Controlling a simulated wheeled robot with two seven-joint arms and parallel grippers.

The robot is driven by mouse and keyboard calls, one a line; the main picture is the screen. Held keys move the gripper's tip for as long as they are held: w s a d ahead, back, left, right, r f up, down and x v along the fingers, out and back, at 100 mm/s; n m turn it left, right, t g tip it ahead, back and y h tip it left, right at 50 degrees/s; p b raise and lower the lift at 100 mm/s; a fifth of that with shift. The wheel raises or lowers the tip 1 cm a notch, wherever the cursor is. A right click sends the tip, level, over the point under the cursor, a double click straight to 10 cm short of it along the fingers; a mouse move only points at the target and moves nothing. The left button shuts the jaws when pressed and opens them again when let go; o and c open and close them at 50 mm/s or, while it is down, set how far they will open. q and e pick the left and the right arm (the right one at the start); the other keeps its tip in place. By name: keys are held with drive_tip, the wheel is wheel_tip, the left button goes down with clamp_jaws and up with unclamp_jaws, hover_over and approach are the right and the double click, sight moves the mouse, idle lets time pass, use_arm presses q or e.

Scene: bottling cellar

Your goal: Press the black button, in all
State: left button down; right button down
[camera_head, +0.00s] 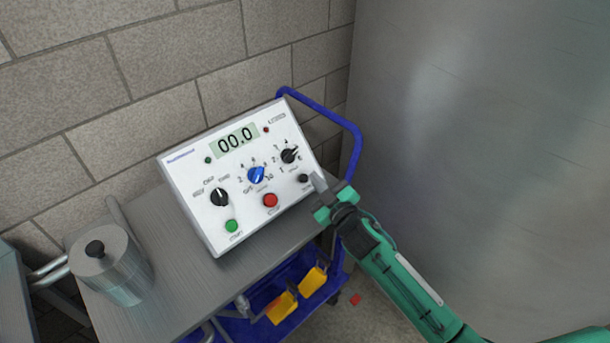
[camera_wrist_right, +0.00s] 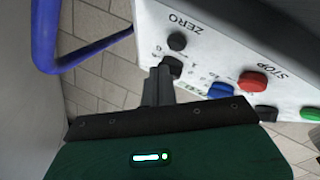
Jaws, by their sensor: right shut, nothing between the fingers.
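A white control box (camera_head: 240,172) with a sloped face stands on a grey cart top. Its small black button (camera_head: 303,178) sits near the face's right edge, right of the red button. In the right wrist view the black button (camera_wrist_right: 177,41) is beside the word ZERO. My right gripper (camera_head: 318,183) is shut and empty, its fingertips just right of the black button in the head view. In the right wrist view the fingertips (camera_wrist_right: 160,75) overlap the black knob's edge; I cannot tell whether they touch anything. The display (camera_head: 235,139) reads 00.0. My left gripper is out of view.
The face also carries a red button (camera_head: 270,200), a green button (camera_head: 231,226), a blue knob (camera_head: 257,175) and black knobs (camera_head: 219,197) (camera_head: 289,156). A metal pot (camera_head: 112,270) stands left on the cart. A blue cart handle (camera_head: 355,135) rises behind the box.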

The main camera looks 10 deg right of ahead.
drive_tip(key=shift+s+d+r+p, duration=0.4)
drive_tip(key=shift+s+r+p, duration=0.15)
drive_tip(key=shift+r, duration=0.1)
drive_tip(key=shift+s+d+r+p, duration=0.35)
drive_tip(key=shift+s+r+p, duration=0.15)
drive_tip(key=shift+s+r, duration=0.1)
drive_tip(key=shift+w, duration=0.1)
